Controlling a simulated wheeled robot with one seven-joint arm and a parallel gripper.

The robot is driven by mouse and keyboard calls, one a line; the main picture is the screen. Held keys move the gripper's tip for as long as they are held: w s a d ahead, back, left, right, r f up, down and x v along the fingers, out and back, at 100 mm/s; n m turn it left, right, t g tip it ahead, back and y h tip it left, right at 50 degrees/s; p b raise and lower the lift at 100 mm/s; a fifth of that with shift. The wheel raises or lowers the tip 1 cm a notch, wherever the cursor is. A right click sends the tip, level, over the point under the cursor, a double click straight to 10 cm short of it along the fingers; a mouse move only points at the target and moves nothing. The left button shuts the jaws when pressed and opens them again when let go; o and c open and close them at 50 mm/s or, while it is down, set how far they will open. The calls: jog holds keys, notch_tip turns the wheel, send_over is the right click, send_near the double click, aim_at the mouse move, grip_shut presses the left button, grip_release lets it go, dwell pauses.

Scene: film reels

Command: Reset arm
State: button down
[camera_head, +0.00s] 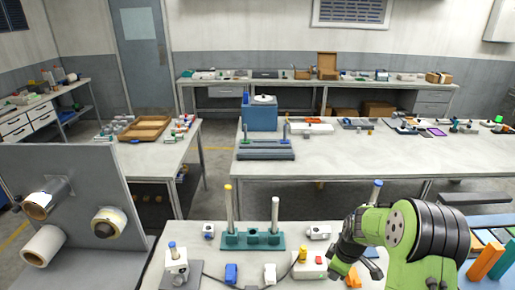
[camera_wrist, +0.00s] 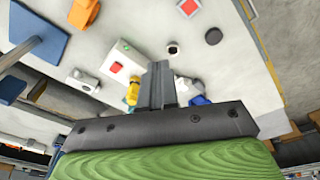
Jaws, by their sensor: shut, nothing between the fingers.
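My gripper (camera_head: 340,272) hangs at the end of my green arm, above the right part of the near bench (camera_head: 205,240). In the wrist view my gripper (camera_wrist: 158,85) has its dark fingers together with nothing between them. A white box with a red button (camera_head: 310,266) lies just left of my gripper in the head view. The wrist view shows a white box with a red square (camera_wrist: 122,60) and a yellow piece (camera_wrist: 133,90) beside the fingers. A blue piece (camera_wrist: 198,100) lies on their other side.
A teal base (camera_head: 234,241) with two upright posts stands mid-bench. A grey panel (camera_head: 85,170) with rolls mounted on it stands at the left. An orange block (camera_head: 353,278) lies close to my gripper. Another bench (camera_head: 350,160) stands behind. A floor gap separates the benches.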

jog(key=s+a+r+m+t+h+b, duration=0.1)
jog(key=s+a+r+m, duration=0.15)
jog(key=s+r, duration=0.45)
jog(key=s+a+r+m+t+b, duration=0.1)
jog(key=s+a+r+m, duration=0.2)
jog(key=r, duration=0.7)
jog(key=s+a+r+m+t, duration=0.1)
jog(key=s+m, duration=0.1)
jog(key=s, duration=0.6)
jog(key=s+a+r+m+t+b, duration=0.1)
jog(key=s+r+m, duration=0.1)
jog(key=s, duration=0.7)
jog(key=shift+r+m, duration=0.3)
jog(key=shift+m, duration=0.35)
